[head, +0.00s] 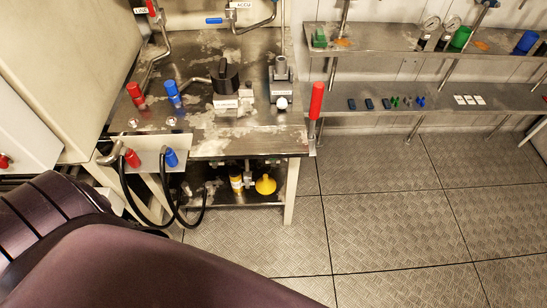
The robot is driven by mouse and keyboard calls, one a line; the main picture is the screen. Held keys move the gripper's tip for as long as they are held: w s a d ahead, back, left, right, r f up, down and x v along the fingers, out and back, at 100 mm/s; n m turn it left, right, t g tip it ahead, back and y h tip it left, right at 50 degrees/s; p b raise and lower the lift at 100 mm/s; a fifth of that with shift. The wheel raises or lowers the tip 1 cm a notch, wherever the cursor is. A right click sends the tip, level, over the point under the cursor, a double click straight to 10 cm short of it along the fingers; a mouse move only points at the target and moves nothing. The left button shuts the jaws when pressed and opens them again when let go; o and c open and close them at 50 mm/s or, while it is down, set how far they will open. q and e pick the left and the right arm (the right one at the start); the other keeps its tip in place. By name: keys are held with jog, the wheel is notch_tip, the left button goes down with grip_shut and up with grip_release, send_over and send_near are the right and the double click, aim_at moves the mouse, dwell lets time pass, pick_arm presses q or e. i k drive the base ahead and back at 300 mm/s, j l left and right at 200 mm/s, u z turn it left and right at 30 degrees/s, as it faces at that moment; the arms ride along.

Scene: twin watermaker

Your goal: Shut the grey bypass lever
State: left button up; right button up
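A grey lever-like handle (110,154) sticks out at the left end of the pale panel (150,150) on the front of the metal bench. I cannot tell for certain that it is the bypass lever, nor whether it is open or shut. Red and blue hose couplings (132,158) sit just right of it on the same panel. Neither of my grippers is in view. A large dark link of my own arm fills the lower left and hides the floor there.
The metal bench (240,135) carries red and blue fittings, a black-topped part (225,75) and an upright red handle (317,100) at its right edge. Black hoses (165,205) hang below the panel. Shelves (430,97) stand at the back right. The right floor (400,225) is clear.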

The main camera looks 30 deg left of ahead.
aim_at(247, 181)
jog(key=u, duration=1.2)
